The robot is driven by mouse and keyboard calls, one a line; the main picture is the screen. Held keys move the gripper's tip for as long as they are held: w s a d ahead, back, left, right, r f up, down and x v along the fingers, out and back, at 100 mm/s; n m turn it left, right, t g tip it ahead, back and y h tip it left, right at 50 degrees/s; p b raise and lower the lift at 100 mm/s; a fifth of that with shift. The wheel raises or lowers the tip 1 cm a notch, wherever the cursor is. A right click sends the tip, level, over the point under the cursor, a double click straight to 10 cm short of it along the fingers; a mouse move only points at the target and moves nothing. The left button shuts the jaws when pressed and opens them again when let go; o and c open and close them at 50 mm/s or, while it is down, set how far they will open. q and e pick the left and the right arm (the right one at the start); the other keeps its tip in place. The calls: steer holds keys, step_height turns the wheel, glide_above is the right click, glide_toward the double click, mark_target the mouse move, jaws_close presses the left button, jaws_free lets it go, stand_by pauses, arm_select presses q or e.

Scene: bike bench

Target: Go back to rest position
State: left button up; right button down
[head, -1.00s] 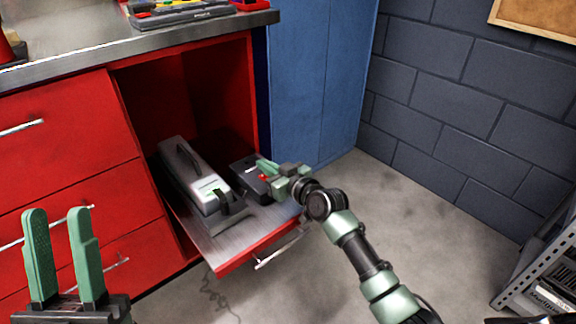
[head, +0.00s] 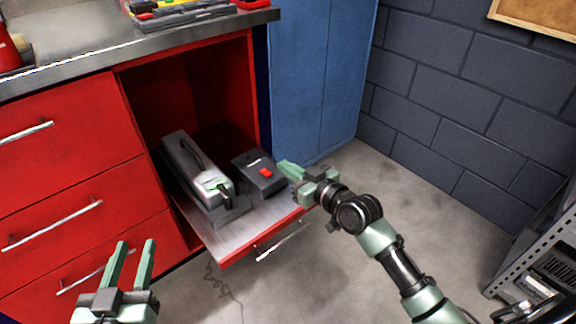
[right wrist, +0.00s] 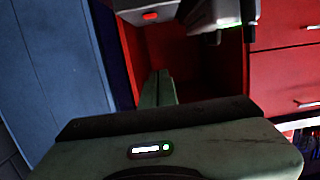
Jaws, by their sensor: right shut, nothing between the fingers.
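My right gripper (head: 288,170) is shut and empty, just right of the open drawer's black box. Its fingers also show together in the right wrist view (right wrist: 157,88). My left gripper (head: 132,264) is open and empty, low at the left in front of the red drawers, its two green fingers apart.
The pulled-out drawer (head: 245,238) holds a grey case with a handle (head: 188,170) and a black box (head: 250,160) with a red switch (head: 266,172). The switch (right wrist: 150,16) looks bright red in the right wrist view. A metal shelf (head: 545,245) stands at right; floor (head: 440,220) between is clear.

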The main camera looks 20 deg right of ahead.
stand_by(0.4)
